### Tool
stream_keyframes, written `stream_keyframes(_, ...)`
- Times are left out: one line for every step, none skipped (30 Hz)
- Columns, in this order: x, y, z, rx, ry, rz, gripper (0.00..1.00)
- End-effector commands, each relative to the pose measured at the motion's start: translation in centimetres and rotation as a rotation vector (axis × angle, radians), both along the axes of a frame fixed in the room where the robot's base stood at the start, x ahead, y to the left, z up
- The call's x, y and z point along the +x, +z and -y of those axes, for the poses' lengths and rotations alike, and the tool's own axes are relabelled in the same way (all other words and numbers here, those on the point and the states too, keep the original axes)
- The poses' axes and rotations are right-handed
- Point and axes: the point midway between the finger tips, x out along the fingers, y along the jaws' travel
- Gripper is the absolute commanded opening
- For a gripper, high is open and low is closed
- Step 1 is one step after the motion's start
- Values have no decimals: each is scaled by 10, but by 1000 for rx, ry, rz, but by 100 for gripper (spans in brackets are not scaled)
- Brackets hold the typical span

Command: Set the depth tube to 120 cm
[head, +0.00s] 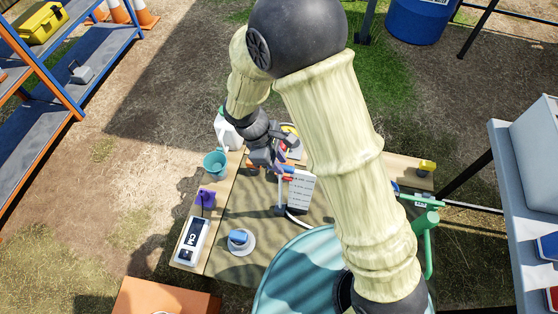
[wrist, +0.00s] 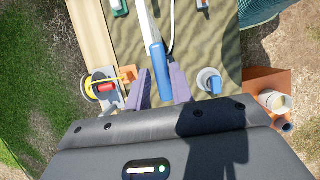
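The likely depth tube shows in the wrist view as a pale rod with a blue end section (wrist: 158,65). The blue section lies between the two purple fingers of my gripper (wrist: 161,82). The fingers stand apart, with no clear grip on it; whether either one touches it I cannot tell. In the head view my gripper (head: 272,157) is over the wooden table, close to a small red and blue part (head: 286,172). The tube's depth setting is not readable.
A teal bucket (head: 215,163), a purple item (head: 206,198), a white meter (head: 191,240) and a blue item on a white dish (head: 240,239) line the table's left side. A large teal drum (head: 297,275) stands in front. A shelf rack (head: 62,92) is at left.

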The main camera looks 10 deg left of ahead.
Motion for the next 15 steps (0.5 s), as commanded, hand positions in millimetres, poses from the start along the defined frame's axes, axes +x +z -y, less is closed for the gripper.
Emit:
stream_keyframes(0,1,0,1,0,1,33)
stream_keyframes(0,1,0,0,0,0,38)
stream_keyframes(0,1,0,0,0,0,38)
stream_keyframes(0,1,0,0,0,-1,38)
stream_keyframes(0,0,0,-1,0,-1,38)
stream_keyframes(0,0,0,-1,0,-1,38)
stream_keyframes(-1,0,1,-1,-1,-2,38)
stream_keyframes(-1,0,1,-1,-1,-2,38)
stream_keyframes(-1,0,1,-1,-1,-2,38)
stream_keyframes(-1,0,1,-1,-1,-2,38)
stream_keyframes(-1,0,0,-1,-1,-2,38)
stream_keyframes(-1,1,0,-1,-1,-2,38)
stream_keyframes(0,3,-1,-1,-1,-2,38)
stream_keyframes(0,5,-2,0,0,-1,38)
stream_keyframes(0,8,-3,0,0,-1,38)
